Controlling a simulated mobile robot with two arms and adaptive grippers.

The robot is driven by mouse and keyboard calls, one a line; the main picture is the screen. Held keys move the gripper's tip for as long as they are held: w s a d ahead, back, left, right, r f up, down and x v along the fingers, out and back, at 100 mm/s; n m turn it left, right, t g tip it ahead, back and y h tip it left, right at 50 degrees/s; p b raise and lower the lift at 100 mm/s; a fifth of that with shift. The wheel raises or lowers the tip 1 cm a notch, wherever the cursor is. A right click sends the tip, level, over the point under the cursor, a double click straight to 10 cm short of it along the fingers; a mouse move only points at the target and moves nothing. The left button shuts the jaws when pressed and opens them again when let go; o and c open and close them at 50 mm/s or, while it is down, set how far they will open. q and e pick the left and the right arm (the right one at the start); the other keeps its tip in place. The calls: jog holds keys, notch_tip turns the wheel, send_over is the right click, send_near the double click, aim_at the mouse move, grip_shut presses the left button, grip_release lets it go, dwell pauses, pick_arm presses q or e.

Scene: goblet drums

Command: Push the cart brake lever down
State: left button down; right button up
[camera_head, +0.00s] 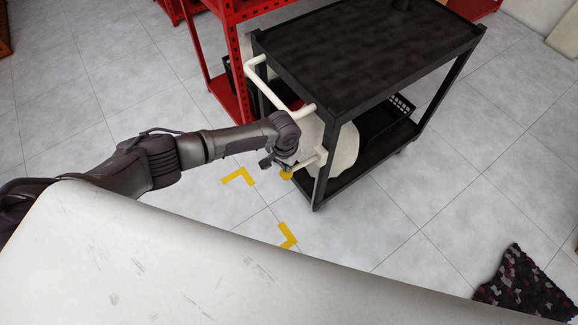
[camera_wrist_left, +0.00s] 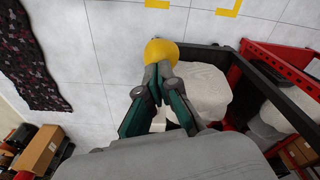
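The black cart (camera_head: 365,55) stands right of centre in the head view. The brake lever (camera_head: 308,161) is a pale bar by the cart's near corner post, with a yellow knob (camera_head: 286,174) at its end. My left gripper (camera_head: 270,163) is at the knob, its fingers small and dark there. In the left wrist view, the fingertips (camera_wrist_left: 160,73) are together, and the yellow knob (camera_wrist_left: 161,51) shows just beyond them. They overlap the knob's lower edge in the picture; whether they touch it I cannot tell. My right gripper is not in view.
A white handle (camera_head: 268,88) juts from the cart above my left wrist. A rounded white object (camera_head: 346,148) sits on the lower shelf. A red rack (camera_head: 235,60) stands behind. Yellow corner marks (camera_head: 239,176) lie on open floor. A dark patterned rug (camera_head: 522,287) lies right.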

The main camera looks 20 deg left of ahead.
aim_at(282, 174)
pick_arm(q)
notch_tip(282, 174, down, 2)
jog(key=shift+d+f+b, duration=0.1)
jog(key=shift+b, duration=0.3)
jog(key=shift+w, duration=0.1)
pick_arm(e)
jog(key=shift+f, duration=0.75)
pick_arm(q)
jog(key=shift+s+r+p, duration=0.2)
jog(key=shift+r+p, duration=0.1)
jog(key=shift+p, duration=0.1)
jog(key=s+p, duration=0.1)
jog(key=p, duration=0.1)
jog(key=s+a+r+p, duration=0.1)
jog(key=shift+s+r+p, duration=0.1)
jog(key=shift+s+p, duration=0.1)
jog(key=shift+p, duration=0.15)
jog(key=shift+s, duration=0.15)
jog(key=shift+f, duration=0.25)
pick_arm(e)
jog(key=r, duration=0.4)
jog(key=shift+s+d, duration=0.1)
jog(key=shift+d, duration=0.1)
pick_arm(q)
notch_tip(282, 174, up, 12)
jog(key=s, duration=0.1)
jog(key=shift+a, duration=0.2)
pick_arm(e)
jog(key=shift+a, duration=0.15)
